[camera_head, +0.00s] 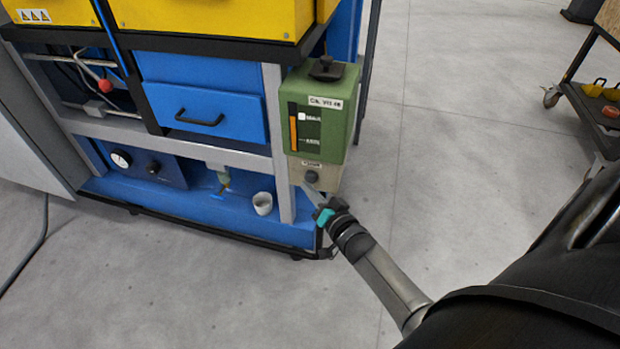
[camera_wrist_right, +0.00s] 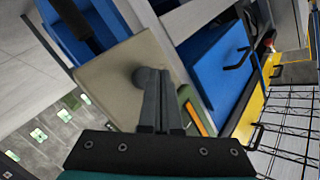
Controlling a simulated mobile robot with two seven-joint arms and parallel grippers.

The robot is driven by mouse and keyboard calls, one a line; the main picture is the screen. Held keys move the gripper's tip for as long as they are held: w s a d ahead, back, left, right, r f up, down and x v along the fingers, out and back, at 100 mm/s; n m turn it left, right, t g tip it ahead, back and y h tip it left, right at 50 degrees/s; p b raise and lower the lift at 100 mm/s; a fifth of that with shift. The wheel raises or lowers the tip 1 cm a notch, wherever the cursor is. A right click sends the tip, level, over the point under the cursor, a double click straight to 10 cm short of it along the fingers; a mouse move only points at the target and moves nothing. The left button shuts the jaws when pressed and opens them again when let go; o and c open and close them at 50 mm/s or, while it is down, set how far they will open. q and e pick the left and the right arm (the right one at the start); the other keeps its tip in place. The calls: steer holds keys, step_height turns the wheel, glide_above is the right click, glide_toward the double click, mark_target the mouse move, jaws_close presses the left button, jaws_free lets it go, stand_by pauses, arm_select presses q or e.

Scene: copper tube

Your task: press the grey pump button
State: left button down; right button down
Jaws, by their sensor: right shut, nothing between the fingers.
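The grey pump button (camera_head: 311,176) is a small dark round knob on the beige lower front of the green pump unit (camera_head: 336,112). In the right wrist view the button (camera_wrist_right: 142,76) sits on the beige panel (camera_wrist_right: 112,85), just left of the fingertips. My right gripper (camera_head: 307,187) is shut and empty, with its tips right by the button. In the right wrist view the closed fingers (camera_wrist_right: 153,72) partly overlap the button's right edge; I cannot tell whether they touch it. My left gripper is not in view.
A blue drawer (camera_head: 200,110) with a black handle is left of the pump. A white cup (camera_head: 262,203) and a gauge box (camera_head: 140,163) stand on the blue lower shelf. A wheeled cart (camera_head: 595,105) is at far right. The floor right of the pump is clear.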

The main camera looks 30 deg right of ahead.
arm_select(q)
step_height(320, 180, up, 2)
steer(key=shift+p, duration=1)
arm_select(e)
steer(key=s+a, duration=0.3)
steer(key=shift+s+a, duration=0.15)
steer(key=shift+a, duration=0.25)
